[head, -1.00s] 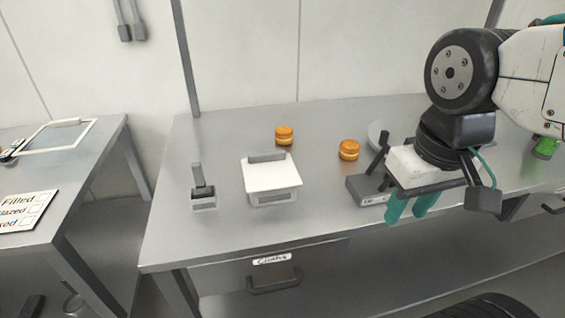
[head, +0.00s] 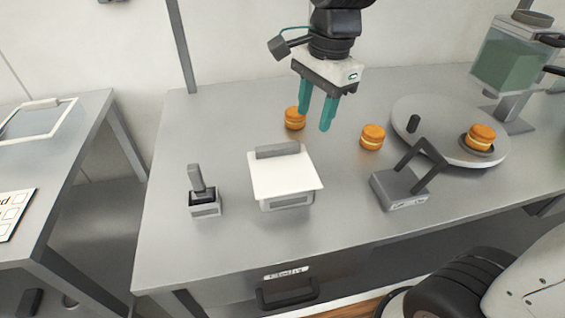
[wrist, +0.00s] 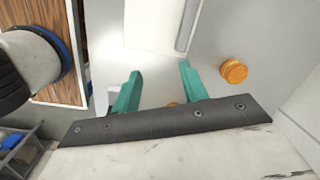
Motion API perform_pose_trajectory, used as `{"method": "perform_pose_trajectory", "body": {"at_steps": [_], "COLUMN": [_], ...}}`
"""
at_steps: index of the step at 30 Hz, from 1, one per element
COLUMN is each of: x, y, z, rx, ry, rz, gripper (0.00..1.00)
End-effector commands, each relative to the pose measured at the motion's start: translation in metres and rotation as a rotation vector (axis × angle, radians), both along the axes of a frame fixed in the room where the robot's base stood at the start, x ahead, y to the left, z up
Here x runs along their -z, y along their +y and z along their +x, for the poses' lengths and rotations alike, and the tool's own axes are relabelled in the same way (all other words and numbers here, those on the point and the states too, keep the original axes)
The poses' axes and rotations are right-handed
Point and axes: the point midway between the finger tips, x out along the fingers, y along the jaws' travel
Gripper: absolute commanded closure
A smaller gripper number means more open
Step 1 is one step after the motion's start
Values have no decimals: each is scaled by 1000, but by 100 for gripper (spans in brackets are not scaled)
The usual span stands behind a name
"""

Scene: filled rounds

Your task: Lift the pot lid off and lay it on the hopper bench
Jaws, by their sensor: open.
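The white pot (head: 285,202) stands on the grey hopper bench (head: 240,240), left of its middle. Its flat white lid (head: 287,178) is on top, with a grey bar handle (head: 278,150) along the far edge. My gripper (head: 316,125) is open and empty, fingers pointing down. It is above the bench, behind and a little right of the lid, apart from it. In the wrist view the lid (wrist: 150,25) and its handle (wrist: 187,22) lie beyond the teal fingertips (wrist: 158,72).
Orange filled rounds (head: 372,137) stand near my gripper; one (head: 295,118) is just behind the fingers. A grey stamp-like tool (head: 203,197) is left of the pot. A grey device with a raised handle (head: 398,187), a turntable (head: 440,120) and a green hopper (head: 510,62) are right.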

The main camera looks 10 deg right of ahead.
Motion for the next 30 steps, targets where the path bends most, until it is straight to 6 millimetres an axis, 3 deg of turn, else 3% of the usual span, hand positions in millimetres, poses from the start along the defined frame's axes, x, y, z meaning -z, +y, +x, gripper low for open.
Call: {"method": "perform_pose_trajectory", "body": {"at_steps": [3, 9, 27, 30], "x": [12, 25, 98, 102], "y": [31, 55, 55, 56], "z": [28, 48, 45, 45], "rx": [202, 395, 423, 423], "ry": [44, 80, 84, 82], "rz": [17, 28, 28, 29], "gripper": [56, 56, 56, 56]}}
